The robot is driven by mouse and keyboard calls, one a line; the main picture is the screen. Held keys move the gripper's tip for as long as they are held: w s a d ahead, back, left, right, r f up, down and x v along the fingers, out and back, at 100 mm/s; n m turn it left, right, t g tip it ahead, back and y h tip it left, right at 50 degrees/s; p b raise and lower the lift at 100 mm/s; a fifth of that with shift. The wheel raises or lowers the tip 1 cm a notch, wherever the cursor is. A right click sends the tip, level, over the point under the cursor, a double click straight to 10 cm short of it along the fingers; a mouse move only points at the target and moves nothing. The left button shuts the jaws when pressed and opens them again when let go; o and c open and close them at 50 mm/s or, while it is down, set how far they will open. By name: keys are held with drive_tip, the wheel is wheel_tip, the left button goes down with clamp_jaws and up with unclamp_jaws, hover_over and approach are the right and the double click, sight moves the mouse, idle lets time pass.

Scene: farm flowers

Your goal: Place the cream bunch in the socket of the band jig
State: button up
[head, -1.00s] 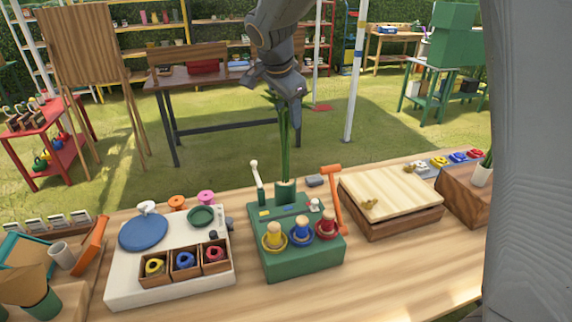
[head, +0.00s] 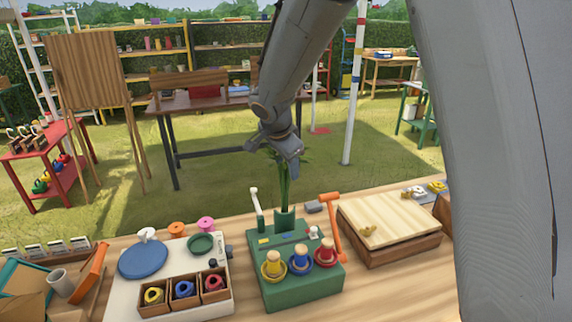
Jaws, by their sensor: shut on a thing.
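The green band jig (head: 300,290) stands on the wooden bench, with yellow, blue and red bands on pegs along its front. Its socket (head: 285,222) is a short green cup at the back. My gripper (head: 285,160) is above the socket, shut on the bunch (head: 285,190). Only long green stems and some leaf tips show. The stems hang upright, and their lower ends meet the socket's mouth. I cannot tell how deep they sit. No cream flower heads are visible; my gripper hides part of the bunch.
A white station (head: 125,290) with a blue disc and boxed coloured rings is at left. A wooden press (head: 390,230) is at right.

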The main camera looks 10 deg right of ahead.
drive_tip(key=shift+f+b, duration=0.55)
drive_tip(key=shift+b, duration=0.25)
drive_tip(key=o, duration=1.4)
drive_tip(key=shift+o, duration=0.2)
drive_tip(key=shift+r, duration=0.2)
drive_tip(key=shift+r+p, duration=0.45)
drive_tip(key=shift+p, duration=0.45)
drive_tip(key=b+v, duration=0.3)
drive_tip(key=v, duration=0.9)
drive_tip(key=shift+b, duration=0.35)
